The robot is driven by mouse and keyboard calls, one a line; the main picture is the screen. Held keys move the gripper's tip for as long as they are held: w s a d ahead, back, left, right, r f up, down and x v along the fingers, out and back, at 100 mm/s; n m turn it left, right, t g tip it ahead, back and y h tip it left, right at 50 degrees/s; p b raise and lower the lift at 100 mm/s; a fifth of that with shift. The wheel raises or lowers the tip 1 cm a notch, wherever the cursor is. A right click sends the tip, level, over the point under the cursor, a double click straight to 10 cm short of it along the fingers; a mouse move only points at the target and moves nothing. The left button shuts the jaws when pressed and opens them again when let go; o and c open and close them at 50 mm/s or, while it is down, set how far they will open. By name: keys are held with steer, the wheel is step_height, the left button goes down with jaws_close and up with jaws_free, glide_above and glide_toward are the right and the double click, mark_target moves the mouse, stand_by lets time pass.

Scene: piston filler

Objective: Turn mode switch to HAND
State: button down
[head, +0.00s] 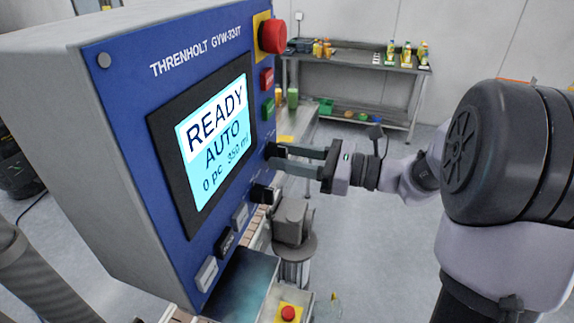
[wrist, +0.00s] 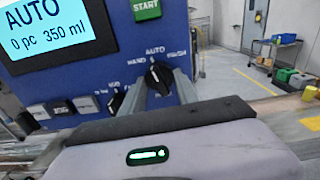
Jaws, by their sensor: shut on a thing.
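The mode switch is a black knob (wrist: 158,76) on the blue panel, with AUTO printed above it, HAND to its left and another label to its right. In the head view the knob (head: 271,150) is partly hidden by my fingers. My gripper (head: 273,158) reaches the panel from the right, its two fingers shut on the knob. In the wrist view the fingertips (wrist: 159,84) lie on either side of it. The knob's exact pointing is hard to make out. The screen (head: 213,145) reads READY, AUTO, 0 pc, 350 ml.
Above the switch are a green START button (head: 268,108), a red button (head: 267,79) and a red emergency stop (head: 272,35). A second black knob (head: 262,193) and several push buttons sit below. A shelf table (head: 350,62) stands at the back.

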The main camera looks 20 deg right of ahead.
steer(key=n+b, duration=0.5)
steer(key=b, duration=0.1)
steer(key=shift+n, duration=0.3)
steer(key=shift+w+b, duration=0.1)
steer(key=shift+b, duration=0.2)
steer(key=c, duration=0.9)
jaws_free()
steer(key=shift+d, duration=0.1)
steer(key=p+v, duration=0.1)
steer(key=v, duration=1.6)
